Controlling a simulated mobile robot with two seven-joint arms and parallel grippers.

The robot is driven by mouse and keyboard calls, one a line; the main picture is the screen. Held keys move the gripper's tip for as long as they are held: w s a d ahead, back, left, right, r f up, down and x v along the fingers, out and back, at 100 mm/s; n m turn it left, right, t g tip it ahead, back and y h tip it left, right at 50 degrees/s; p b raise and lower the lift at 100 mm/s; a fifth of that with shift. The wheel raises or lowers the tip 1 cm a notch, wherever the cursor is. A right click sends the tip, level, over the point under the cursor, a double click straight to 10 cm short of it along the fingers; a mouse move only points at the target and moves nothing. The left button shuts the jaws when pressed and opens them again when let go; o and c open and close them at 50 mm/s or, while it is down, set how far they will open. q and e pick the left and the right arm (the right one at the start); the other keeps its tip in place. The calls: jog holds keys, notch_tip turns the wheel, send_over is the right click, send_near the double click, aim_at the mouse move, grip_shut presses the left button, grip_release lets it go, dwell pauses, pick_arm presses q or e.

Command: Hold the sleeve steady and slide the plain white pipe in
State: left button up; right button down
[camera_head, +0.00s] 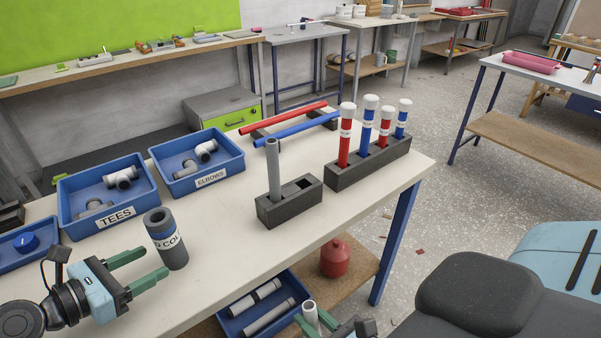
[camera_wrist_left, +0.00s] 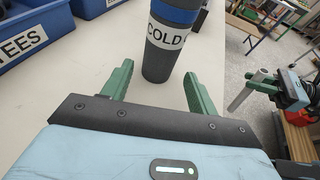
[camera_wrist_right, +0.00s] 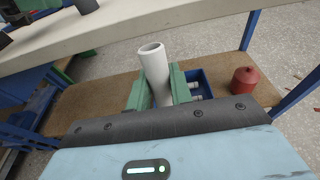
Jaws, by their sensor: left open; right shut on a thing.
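The sleeve (camera_head: 168,252) is a grey upright cylinder with a blue band and a COLD label, standing on the bench top. It also shows in the left wrist view (camera_wrist_left: 170,60), just beyond my fingertips. My left gripper (camera_head: 156,261) is open, its fingers pointing at the sleeve's lower part without closing on it. My right gripper (camera_head: 322,326) is shut on the plain white pipe (camera_head: 310,314), low at the bench's front edge. In the right wrist view the pipe (camera_wrist_right: 153,62) stands up between the green fingers, tilted slightly, its open end showing.
Blue bins marked TEES (camera_head: 107,221) and ELBOWS (camera_head: 215,172) stand behind the sleeve. A dark block (camera_head: 290,208) holds an upright grey pipe (camera_head: 273,168). A longer rack (camera_head: 368,168) holds red and blue pipes.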

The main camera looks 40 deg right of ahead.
aim_at(167, 254)
pick_arm(q)
jog(key=x, duration=0.3)
jog(key=shift+w+d, duration=0.1)
jog(key=shift+d, duration=0.1)
pick_arm(e)
jog(key=shift+f, duration=0.3)
pick_arm(q)
jog(key=shift+x, duration=0.95)
jog(key=shift+c, duration=0.5)
jog(key=shift+f, duration=0.1)
jog(key=shift+c, duration=0.2)
jog(key=c, duration=0.7)
